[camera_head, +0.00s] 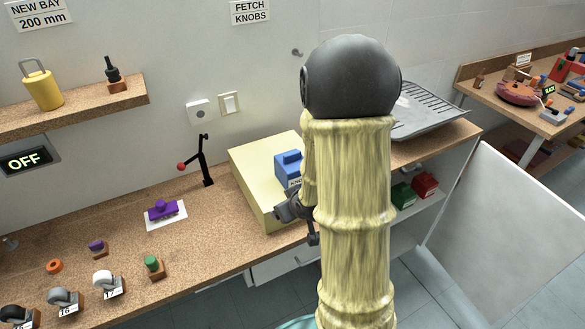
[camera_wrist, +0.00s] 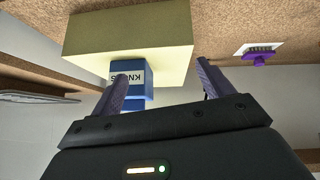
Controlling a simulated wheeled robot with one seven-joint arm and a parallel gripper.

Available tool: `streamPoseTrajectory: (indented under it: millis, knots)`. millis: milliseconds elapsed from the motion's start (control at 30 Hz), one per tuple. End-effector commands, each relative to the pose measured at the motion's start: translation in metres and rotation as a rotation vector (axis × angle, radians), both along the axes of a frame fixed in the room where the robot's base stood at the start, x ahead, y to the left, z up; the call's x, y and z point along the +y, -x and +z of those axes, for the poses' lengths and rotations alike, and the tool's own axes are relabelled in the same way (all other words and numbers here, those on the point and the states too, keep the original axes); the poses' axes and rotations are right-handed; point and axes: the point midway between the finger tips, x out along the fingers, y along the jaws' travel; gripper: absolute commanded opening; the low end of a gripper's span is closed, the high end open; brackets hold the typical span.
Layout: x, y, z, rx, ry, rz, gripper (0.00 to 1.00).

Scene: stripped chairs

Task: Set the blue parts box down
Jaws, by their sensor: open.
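The blue parts box (camera_head: 287,164) sits on a pale yellow block (camera_head: 262,168) on the workbench, with a small raised top and a partly hidden label on its front. My gripper (camera_wrist: 161,66) is open. Its left finger overlaps the box in the picture, and its right finger is clear of it; I cannot tell whether they touch. In the head view my gripper (camera_head: 296,208) is at the block's front edge, partly hidden by my arm.
A purple part (camera_head: 163,209) on a white card and a black lever with a red ball (camera_head: 205,163) stand left of the block. A grey ribbed tray (camera_head: 432,108) is at right. Green and red boxes (camera_head: 425,184) lie on the shelf below.

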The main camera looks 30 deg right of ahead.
Motion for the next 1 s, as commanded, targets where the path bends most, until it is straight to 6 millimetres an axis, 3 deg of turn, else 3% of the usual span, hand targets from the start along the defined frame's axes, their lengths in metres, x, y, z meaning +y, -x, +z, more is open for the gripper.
streamPoseTrajectory:
  millis: [200, 367, 700, 1000]
  knots:
    - [-0.032, -0.02, -0.01, -0.211, -0.018, 0.052, 0.8]
    - [-0.049, -0.023, -0.01, -0.384, -0.054, 0.073, 0.8]
    - [-0.083, 0.002, 0.008, -0.769, -0.16, 0.031, 0.8]
    - [-0.09, 0.012, 0.016, -0.864, -0.182, 0.009, 0.8]
